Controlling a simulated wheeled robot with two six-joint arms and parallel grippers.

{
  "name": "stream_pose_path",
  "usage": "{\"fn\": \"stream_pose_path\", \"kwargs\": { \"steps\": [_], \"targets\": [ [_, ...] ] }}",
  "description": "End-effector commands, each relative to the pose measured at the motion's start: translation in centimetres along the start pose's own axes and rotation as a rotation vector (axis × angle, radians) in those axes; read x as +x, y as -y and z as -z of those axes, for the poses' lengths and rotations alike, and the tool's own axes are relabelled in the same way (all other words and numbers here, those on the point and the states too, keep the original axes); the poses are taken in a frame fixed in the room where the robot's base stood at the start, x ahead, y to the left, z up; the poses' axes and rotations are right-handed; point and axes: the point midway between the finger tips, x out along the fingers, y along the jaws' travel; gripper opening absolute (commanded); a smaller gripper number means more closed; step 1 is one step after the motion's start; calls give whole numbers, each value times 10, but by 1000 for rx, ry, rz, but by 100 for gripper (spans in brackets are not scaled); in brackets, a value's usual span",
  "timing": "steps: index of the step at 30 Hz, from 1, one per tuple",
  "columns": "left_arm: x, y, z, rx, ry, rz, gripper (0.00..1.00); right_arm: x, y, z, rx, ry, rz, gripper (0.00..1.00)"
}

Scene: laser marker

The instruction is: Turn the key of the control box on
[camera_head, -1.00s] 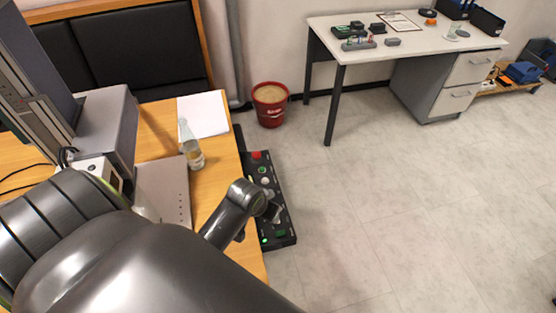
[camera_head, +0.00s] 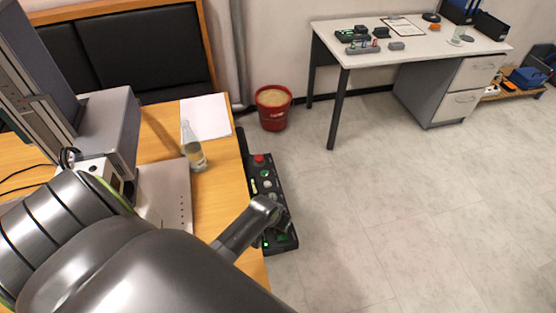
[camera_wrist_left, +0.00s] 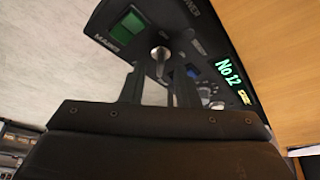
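The control box (camera_head: 257,206) is a long black panel along the right edge of the wooden desk, with a red button at its far end and a green light near its close end. In the left wrist view, the silver key (camera_wrist_left: 160,54) stands on the panel beside a green square button (camera_wrist_left: 130,27). My left gripper (camera_wrist_left: 158,72) is open, its two dark fingers apart on either side of the key; contact cannot be told. In the head view, my left gripper (camera_head: 284,221) is over the near part of the box and partly hides it. My right gripper is out of view.
On the wooden desk (camera_head: 232,180) stand a bottle (camera_head: 193,150), white paper (camera_head: 205,116) and a grey machine (camera_head: 108,125). A red bucket (camera_head: 273,113) stands on the floor behind the box. A white table (camera_head: 420,48) is at the back right. Floor right of the box is clear.

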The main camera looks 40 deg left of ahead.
Motion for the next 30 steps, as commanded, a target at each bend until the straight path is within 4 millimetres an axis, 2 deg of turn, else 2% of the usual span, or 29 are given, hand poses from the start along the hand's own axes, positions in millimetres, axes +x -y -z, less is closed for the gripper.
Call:
{"fn": "stream_pose_path", "kwargs": {
  "steps": [4,14,18,21,30],
  "targets": [
    [8,0,0,0,0,0,28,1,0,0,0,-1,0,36],
    [9,0,0,0,0,0,28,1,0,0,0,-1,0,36],
    [9,0,0,0,0,0,10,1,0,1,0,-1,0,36],
    [9,0,0,0,0,0,0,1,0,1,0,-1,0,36],
    [9,1,0,11,0,-4,0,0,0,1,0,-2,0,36]
  ]
}}
